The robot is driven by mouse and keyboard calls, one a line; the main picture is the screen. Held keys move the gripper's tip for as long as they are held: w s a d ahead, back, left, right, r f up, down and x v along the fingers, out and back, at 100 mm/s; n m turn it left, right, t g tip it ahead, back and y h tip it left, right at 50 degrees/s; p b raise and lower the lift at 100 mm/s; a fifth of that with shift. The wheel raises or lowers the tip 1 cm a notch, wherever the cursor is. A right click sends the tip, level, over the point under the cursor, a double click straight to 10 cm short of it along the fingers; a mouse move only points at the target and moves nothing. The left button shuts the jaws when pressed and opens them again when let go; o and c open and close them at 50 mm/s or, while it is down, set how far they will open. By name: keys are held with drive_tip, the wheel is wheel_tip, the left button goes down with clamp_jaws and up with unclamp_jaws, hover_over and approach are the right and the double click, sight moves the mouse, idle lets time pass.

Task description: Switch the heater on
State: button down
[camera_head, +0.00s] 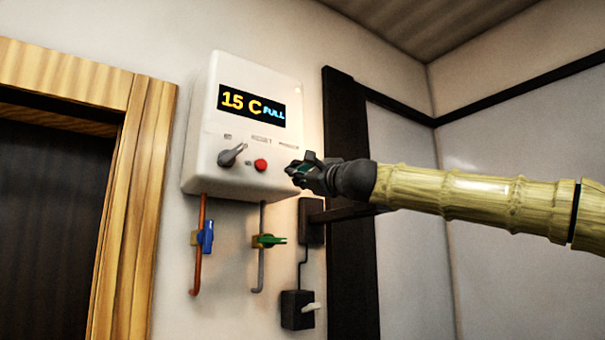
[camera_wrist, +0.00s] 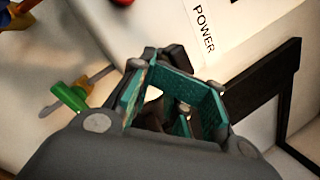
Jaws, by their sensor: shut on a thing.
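The heater (camera_head: 225,145) is a white box on the wall, and its lit display (camera_head: 251,106) reads "15 C FULL". A grey knob (camera_head: 233,154) and a red button (camera_head: 261,165) are on its front. My gripper (camera_head: 300,172) is at the lower right of the heater's front. In the wrist view my gripper (camera_wrist: 178,100) has its teal pads around a small part beside the "POWER" label (camera_wrist: 204,29). It is shut on this power switch, which is mostly hidden by the fingers; its position cannot be told.
Below the heater are a pipe with a blue valve handle (camera_head: 207,236) and one with a green handle (camera_head: 271,240). A dark box (camera_head: 297,310) with a pale lever hangs lower right. A wooden door frame (camera_head: 140,200) stands left, a dark post (camera_head: 345,265) right.

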drive_tip(key=s+d+b, duration=0.2)
drive_tip(key=s+d, duration=0.3)
drive_tip(key=s, duration=0.3)
drive_tip(key=shift+s+d+f, duration=0.15)
drive_tip(key=shift+d+f, duration=0.1)
drive_tip(key=shift+f, duration=0.2)
idle(1.0)
idle(0.4)
